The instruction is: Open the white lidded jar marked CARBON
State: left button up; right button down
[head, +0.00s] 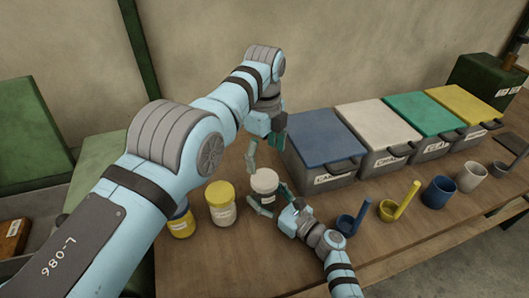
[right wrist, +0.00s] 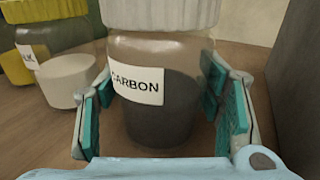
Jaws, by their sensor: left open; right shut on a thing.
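The CARBON jar has a white lid (head: 264,179), clear walls and dark contents. Its label (right wrist: 137,84) reads CARBON in the right wrist view. The jar stands upright on the wooden table (head: 215,265), lid on. My right gripper (head: 273,199) is shut on the jar's body, with teal finger pads on both sides of it in the right wrist view (right wrist: 160,108). My left gripper (head: 265,153) is open and empty, just above the lid, fingers pointing down.
Bins with blue (head: 322,135), white (head: 380,128), green (head: 424,117) and yellow (head: 464,104) lids line the back. Scoops (head: 349,223) (head: 392,208) and cups (head: 438,191) (head: 471,177) stand along the front right.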

aim_at(264, 178)
pick_arm(q)
jog(key=shift+m, duration=1)
jog(key=shift+f+m, duration=0.15)
jog(key=shift+m, duration=0.25)
notch_tip(264, 178, down, 8)
jog(key=shift+r, duration=0.15)
jog(key=shift+c, duration=0.6)
